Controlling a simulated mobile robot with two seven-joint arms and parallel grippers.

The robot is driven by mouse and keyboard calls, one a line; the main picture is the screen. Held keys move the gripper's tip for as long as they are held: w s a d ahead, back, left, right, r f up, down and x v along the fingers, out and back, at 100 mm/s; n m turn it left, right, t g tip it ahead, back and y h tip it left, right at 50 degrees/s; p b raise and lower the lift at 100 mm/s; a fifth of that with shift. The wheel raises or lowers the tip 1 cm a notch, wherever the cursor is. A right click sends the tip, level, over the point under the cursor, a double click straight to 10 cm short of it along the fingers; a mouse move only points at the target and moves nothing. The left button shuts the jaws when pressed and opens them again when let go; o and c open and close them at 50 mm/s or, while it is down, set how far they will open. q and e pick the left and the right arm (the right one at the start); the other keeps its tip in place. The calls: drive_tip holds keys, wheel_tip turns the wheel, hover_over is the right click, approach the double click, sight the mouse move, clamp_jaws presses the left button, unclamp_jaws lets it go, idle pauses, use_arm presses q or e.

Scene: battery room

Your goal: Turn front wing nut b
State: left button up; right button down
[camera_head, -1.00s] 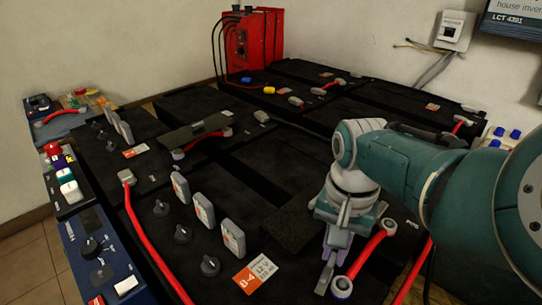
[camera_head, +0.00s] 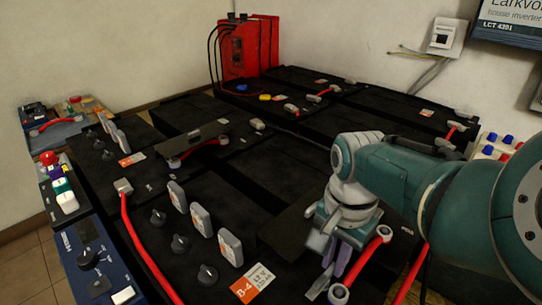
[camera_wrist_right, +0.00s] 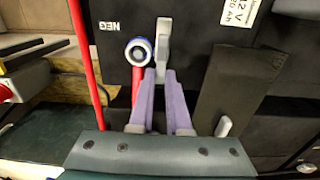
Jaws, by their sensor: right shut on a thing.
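My right gripper (camera_head: 333,270) points down at the front edge of the near battery, beside the end of a red cable link. In the right wrist view, its purple fingers (camera_wrist_right: 161,78) are close together, shut on the lower end of a grey wing nut (camera_wrist_right: 163,42). The wing nut also shows in the head view as a tilted grey piece (camera_head: 318,287) at the fingertips. A blue-and-white ring terminal (camera_wrist_right: 138,50) lies right beside it. The exact contact is partly hidden by the fingers. My left gripper is in neither view.
Red cables lie near the gripper, including a red link (camera_head: 362,262) beside it. Upright grey pieces (camera_head: 230,248) and black knobs (camera_head: 208,275) stand to the left on the battery. A dark flat piece (camera_wrist_right: 232,95) lies right of the fingers.

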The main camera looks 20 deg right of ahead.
sight(333, 265)
drive_tip(key=c, duration=0.9)
unclamp_jaws()
wheel_tip(333, 265, up, 10)
drive_tip(key=p, duration=0.6)
